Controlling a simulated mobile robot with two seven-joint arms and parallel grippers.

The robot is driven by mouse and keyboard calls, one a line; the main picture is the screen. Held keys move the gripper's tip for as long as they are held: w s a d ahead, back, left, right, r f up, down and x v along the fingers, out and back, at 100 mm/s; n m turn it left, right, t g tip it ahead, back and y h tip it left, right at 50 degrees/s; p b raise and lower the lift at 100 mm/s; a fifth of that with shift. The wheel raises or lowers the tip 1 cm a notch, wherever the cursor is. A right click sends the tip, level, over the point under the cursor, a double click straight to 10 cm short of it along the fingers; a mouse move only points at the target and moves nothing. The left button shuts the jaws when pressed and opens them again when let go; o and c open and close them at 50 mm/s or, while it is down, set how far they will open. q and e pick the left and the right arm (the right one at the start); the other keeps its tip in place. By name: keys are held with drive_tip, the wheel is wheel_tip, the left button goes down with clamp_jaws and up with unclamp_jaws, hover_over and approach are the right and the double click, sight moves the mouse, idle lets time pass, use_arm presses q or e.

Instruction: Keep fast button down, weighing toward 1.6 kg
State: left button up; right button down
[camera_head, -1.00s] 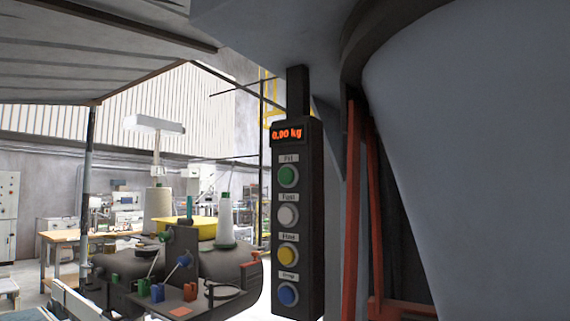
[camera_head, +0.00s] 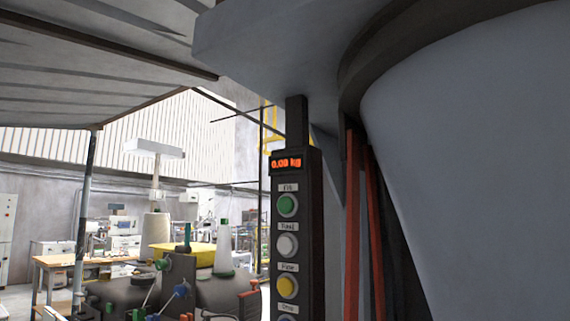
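The dark control panel (camera_head: 310,240) hangs upright in the middle of the head view. Its orange display (camera_head: 286,163) appears to read 0.00 kg, slightly blurred. Below it are a green button (camera_head: 288,205), a white button (camera_head: 288,245) and a yellow button (camera_head: 288,287). A further button at the bottom edge is mostly cut off. The labels are small; the yellow one's looks like "Flow" or "Slow", and I cannot read it surely. Neither of my grippers is in view, and nothing touches the visible buttons.
A large grey hopper body (camera_head: 470,150) fills the right side, with red uprights (camera_head: 352,230) beside the panel. A workbench (camera_head: 60,262) is farther back.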

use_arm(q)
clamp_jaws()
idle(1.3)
